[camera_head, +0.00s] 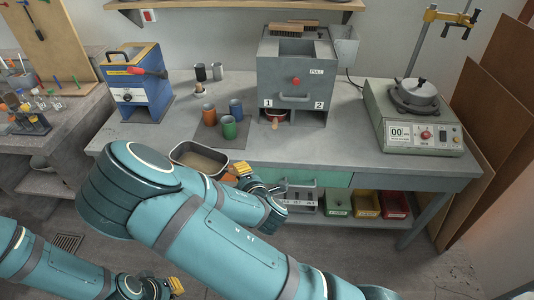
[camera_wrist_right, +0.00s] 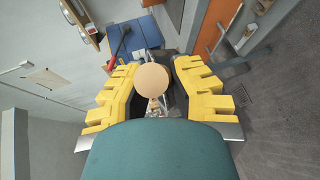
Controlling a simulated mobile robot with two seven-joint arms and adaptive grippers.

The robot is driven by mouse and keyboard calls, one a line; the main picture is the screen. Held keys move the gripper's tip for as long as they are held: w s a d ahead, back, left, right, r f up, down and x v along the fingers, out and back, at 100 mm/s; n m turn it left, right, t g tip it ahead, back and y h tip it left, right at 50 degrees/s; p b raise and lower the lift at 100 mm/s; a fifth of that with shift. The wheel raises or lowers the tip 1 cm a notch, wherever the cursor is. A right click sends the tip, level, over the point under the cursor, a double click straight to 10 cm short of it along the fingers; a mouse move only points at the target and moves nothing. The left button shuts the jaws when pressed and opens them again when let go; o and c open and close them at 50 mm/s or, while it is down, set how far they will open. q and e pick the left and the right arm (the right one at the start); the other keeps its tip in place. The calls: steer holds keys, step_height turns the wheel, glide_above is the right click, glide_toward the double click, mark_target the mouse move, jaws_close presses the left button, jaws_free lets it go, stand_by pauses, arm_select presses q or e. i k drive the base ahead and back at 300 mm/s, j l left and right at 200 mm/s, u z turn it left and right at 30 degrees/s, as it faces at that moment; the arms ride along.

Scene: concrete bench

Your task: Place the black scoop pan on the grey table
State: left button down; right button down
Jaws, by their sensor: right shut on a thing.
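The black scoop pan (camera_head: 200,158) shows at the front edge of the grey table (camera_head: 342,142), partly hidden by my right arm. Its inside looks tan; I cannot tell whether it touches the table or hangs just above it. My right gripper (camera_head: 258,187) is at the pan's handle side, in front of the table edge. In the right wrist view its yellow fingers (camera_wrist_right: 155,92) are around the handle, whose round tan end (camera_wrist_right: 152,77) faces the camera. My left gripper (camera_head: 160,288) is low at the bottom left, away from the table; its opening is unclear.
A blue box (camera_head: 139,88) is at the left, a grey cabinet (camera_head: 292,80) in the middle, a scale-like device (camera_head: 412,118) at the right. Coloured bins (camera_head: 366,204) sit below. Table between cabinet and device is clear.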

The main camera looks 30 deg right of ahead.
mark_target(345, 139)
steer(key=l, duration=0.9)
steer(key=k+l, duration=0.15)
steer(key=l, duration=0.75)
steer(key=i, duration=0.5)
